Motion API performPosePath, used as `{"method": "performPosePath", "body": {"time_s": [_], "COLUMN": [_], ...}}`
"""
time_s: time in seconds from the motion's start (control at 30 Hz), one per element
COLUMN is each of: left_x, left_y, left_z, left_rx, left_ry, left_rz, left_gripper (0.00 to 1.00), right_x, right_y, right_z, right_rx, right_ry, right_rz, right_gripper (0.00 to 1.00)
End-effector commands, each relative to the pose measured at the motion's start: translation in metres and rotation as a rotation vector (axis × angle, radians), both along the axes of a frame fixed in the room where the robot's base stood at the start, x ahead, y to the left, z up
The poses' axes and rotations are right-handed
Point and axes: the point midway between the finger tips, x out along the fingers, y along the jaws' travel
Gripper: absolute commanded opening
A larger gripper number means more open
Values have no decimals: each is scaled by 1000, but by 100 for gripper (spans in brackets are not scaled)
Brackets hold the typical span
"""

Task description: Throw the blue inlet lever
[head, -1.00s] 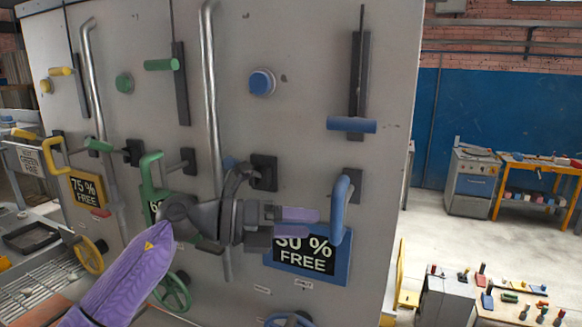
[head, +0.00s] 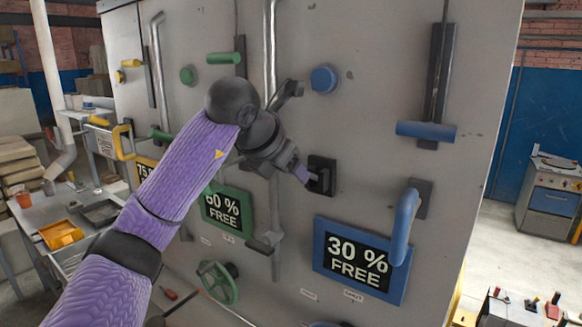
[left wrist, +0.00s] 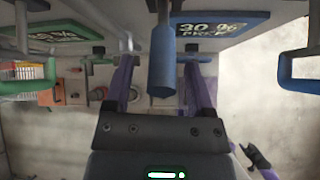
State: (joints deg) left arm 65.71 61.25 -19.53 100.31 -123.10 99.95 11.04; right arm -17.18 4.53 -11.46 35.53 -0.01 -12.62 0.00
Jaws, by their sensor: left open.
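The blue inlet lever (left wrist: 162,80) shows in the left wrist view as a rounded blue bar, between the two fingers of my left gripper (left wrist: 162,88). The fingers are open, one on each side of it, with gaps visible. In the head view, my left gripper (head: 302,174) has its purple fingertip by the lever's black mount (head: 321,176). The lever itself is hidden there behind my gripper and wrist. A purple and dark shape (left wrist: 257,160) at the lower right of the wrist view may be my right gripper; its jaw state is unclear.
Close right of the mount are the blue-framed 30 % FREE sign (head: 357,260) and a blue loop handle (head: 403,228). Above are a blue knob (head: 325,79) and a blue slider handle (head: 427,131). A vertical metal pipe (head: 270,60) runs behind my wrist.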

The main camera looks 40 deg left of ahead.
Motion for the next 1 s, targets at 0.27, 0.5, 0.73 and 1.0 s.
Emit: {"method": "performPosePath", "body": {"time_s": [0.27,0.5,0.73,1.0], "left_x": [9,9,9,9], "left_y": [1,1,1,1], "left_z": [-9,-9,-9,-9], "left_rx": [0,0,0,0], "left_ry": [-1,-1,-1,-1], "left_rz": [-2,-2,-2,-2], "left_gripper": [70,49,0,0], "right_x": [0,0,0,0], "right_y": [0,0,0,0], "right_z": [3,3,3,3], "right_rx": [0,0,0,-1], "right_ry": [1,0,0,0], "right_rz": [0,0,0,0], "right_gripper": [70,70,70,70]}}
